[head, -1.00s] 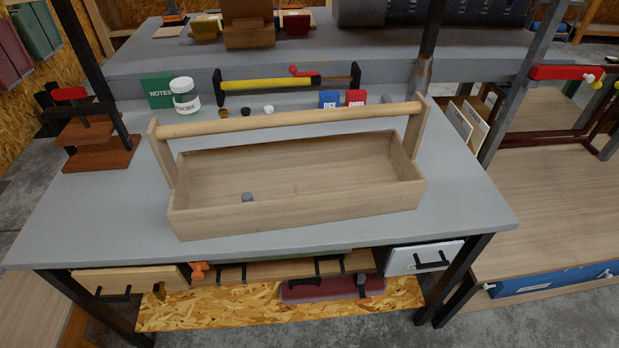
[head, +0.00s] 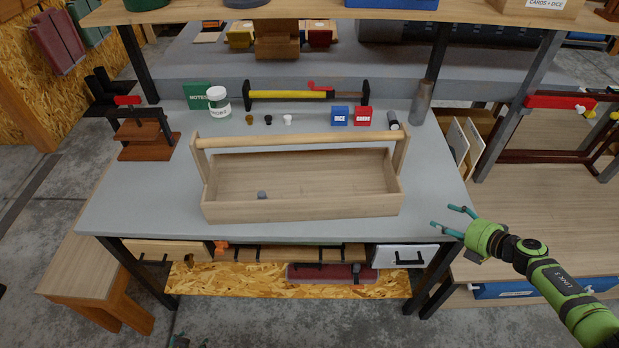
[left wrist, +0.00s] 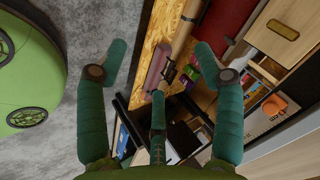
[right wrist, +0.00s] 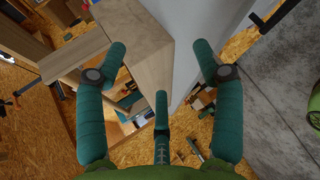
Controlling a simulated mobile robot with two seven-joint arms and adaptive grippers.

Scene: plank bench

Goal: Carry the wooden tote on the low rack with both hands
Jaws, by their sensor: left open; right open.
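The wooden tote (head: 300,209), a long open box with a round bar handle (head: 295,140), stands upright on the grey bench top (head: 135,205). A small grey piece (head: 262,195) lies inside it. My right gripper (head: 443,216) is open and empty, right of the tote and apart from it, just off the bench's right edge; its spread fingers show in the right wrist view (right wrist: 160,62). My left gripper barely shows at the head view's bottom edge; in the left wrist view (left wrist: 160,62) it is open and empty. I cannot tell which surface is the low rack.
A low wooden stand (head: 85,265) is left of the bench. Behind the tote are a jar (head: 218,102), a clamp (head: 290,95), a blue box (head: 339,116), a red box (head: 363,117) and a grey bottle (head: 421,103). A wooden press (head: 148,138) stands at the left.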

